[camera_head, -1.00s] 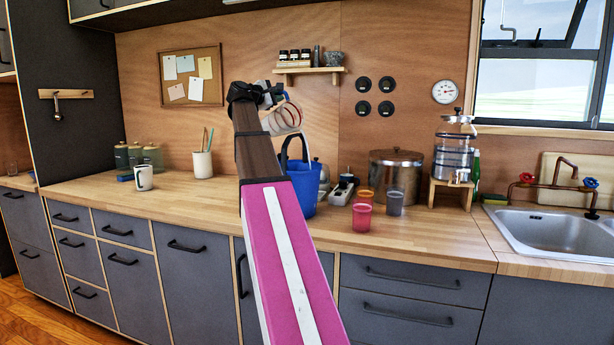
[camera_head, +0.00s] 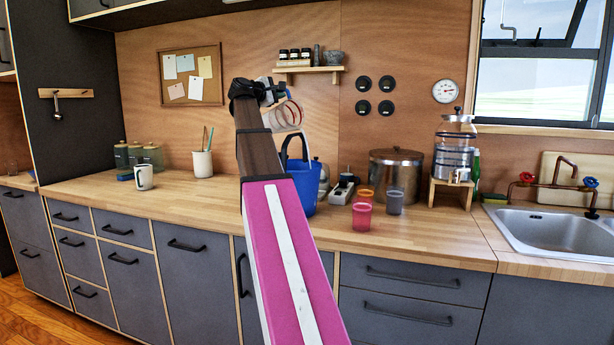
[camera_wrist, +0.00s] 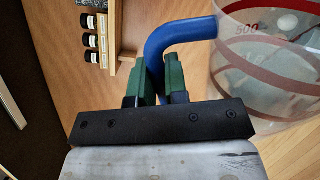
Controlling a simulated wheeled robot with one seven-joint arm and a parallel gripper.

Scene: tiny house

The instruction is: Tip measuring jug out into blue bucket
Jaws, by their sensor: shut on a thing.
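The measuring jug (camera_head: 287,116) is clear with red markings. It is tilted in the air above the blue bucket (camera_head: 306,183), apart from it. In the wrist view the jug (camera_wrist: 262,75) shows a red 500 mark and a blue handle (camera_wrist: 183,32). My gripper (camera_wrist: 159,80) has its green fingers shut on this handle. In the head view my gripper (camera_head: 273,93) is at the jug's upper left. The bucket stands on the counter, partly hidden by my arm, with its handle raised. Its inside is hidden, and I cannot tell what is in the jug.
The wooden counter (camera_head: 400,238) holds red and grey cups (camera_head: 361,217), a steel pot (camera_head: 396,178) and a power strip (camera_head: 342,190) right of the bucket. A white mug (camera_head: 144,177) and utensil cup (camera_head: 202,164) stand left. A wall shelf (camera_head: 310,69) with jars is close behind the jug.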

